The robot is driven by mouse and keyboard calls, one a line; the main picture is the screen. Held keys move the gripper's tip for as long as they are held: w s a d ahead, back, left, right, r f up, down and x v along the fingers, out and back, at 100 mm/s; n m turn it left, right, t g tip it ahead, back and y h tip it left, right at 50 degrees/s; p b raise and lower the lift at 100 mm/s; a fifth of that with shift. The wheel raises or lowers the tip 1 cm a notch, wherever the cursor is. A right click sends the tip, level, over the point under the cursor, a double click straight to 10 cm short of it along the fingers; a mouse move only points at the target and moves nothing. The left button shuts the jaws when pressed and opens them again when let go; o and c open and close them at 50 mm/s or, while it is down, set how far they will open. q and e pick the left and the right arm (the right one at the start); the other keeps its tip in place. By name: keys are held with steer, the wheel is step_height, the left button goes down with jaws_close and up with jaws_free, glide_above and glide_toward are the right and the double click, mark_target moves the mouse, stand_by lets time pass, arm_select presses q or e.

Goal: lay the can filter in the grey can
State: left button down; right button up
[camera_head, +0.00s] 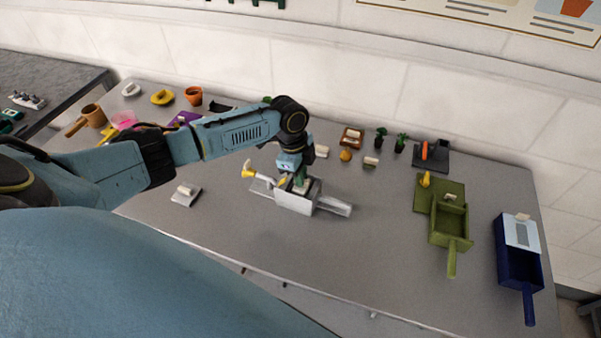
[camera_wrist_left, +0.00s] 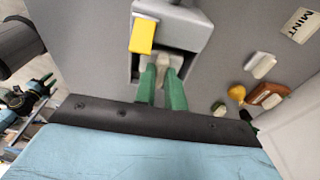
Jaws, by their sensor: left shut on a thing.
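The can also shows in the left wrist view (camera_wrist_left: 190,27). My left gripper (camera_head: 300,180) points down into the can's opening. Its green fingers (camera_wrist_left: 162,82) are shut on a small pale piece, seemingly the can filter (camera_wrist_left: 162,62), within the opening. Whether the filter touches the can's floor is hidden. My right gripper does not clearly show.
A green tray with a pan (camera_head: 450,222) and a blue box with a handle (camera_head: 518,265) stand at the right. An orange ball (camera_head: 345,155) and small plants (camera_head: 400,143) are behind the can. A small pale plate (camera_head: 186,195) lies left. The front table is clear.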

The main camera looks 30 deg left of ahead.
arm_select(q)
steer(key=shift+f+b, duration=1.65)
steer(key=shift+f, duration=1)
steer(key=shift+r, duration=0.1)
steer(key=c, duration=1.7)
jaws_free()
steer(key=shift+r, duration=0.15)
steer(key=shift+r+p, duration=1.4)
steer(key=shift+p, duration=0.35)
